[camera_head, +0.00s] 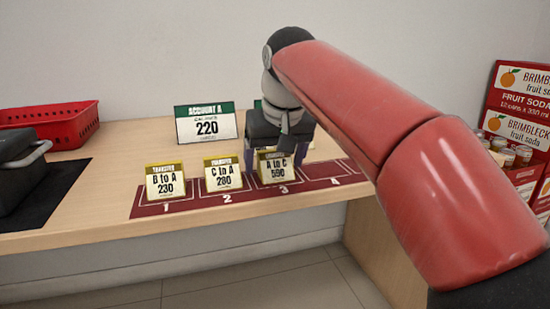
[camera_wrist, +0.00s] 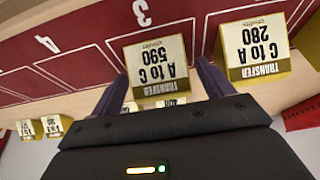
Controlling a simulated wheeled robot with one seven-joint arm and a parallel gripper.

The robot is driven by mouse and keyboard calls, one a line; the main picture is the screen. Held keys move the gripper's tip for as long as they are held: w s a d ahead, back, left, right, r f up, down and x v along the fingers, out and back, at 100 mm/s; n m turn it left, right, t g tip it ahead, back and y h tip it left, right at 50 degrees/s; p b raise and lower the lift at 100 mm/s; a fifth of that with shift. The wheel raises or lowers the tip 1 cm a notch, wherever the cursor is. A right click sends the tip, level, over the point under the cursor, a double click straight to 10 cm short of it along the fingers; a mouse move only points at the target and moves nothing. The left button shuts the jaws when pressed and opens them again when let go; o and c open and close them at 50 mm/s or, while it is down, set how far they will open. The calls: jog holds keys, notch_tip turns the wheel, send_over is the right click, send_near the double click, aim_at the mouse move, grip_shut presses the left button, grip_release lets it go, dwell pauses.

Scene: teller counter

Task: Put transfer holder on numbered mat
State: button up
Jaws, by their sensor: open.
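The numbered mat (camera_head: 210,203) is a dark red strip along the counter's front edge, with spaces 1 to 4. Yellow transfer holders stand on it: B to A 230 (camera_head: 165,183) at 1, C to A 280 (camera_head: 223,175) at 2, and A to C 590 (camera_head: 275,168) at 3. Space 4 shows bare. My gripper (camera_head: 281,158) is open at the A to C 590 holder. In the wrist view, the A to C 590 holder (camera_wrist: 156,68) appears upside down between the spread fingers (camera_wrist: 162,90). The C to A 280 holder (camera_wrist: 254,50) stands beside one finger.
An ACCOUNT A sign reading 220 (camera_head: 207,123) stands behind the mat. A red basket (camera_head: 55,124) and a dark device (camera_head: 20,170) are at left. Small yellow holders (camera_wrist: 40,127) show farther back in the wrist view, too small to read. Soda boxes (camera_head: 517,110) stand at right.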

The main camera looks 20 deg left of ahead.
jog(key=p+v, duration=0.5)
jog(key=v, duration=0.7)
jog(key=s+d+f+m+h, duration=0.1)
jog(key=s+d+f, duration=0.1)
jog(key=d+f, duration=0.3)
jog(key=s+d+f+m+t, duration=0.1)
jog(key=s+d+f, duration=0.1)
jog(key=d, duration=0.5)
jog(key=s+d+f+m+h, duration=0.1)
jog(key=s+d+f, duration=0.25)
jog(key=d, duration=0.25)
jog(key=s+d+f+m, duration=0.1)
jog(key=s+d+f, duration=0.3)
jog(key=f, duration=0.4)
jog(key=s+d+f+m, duration=0.2)
jog(key=s+d+f, duration=0.3)
jog(key=f, duration=0.3)
jog(key=shift+t, duration=0.3)
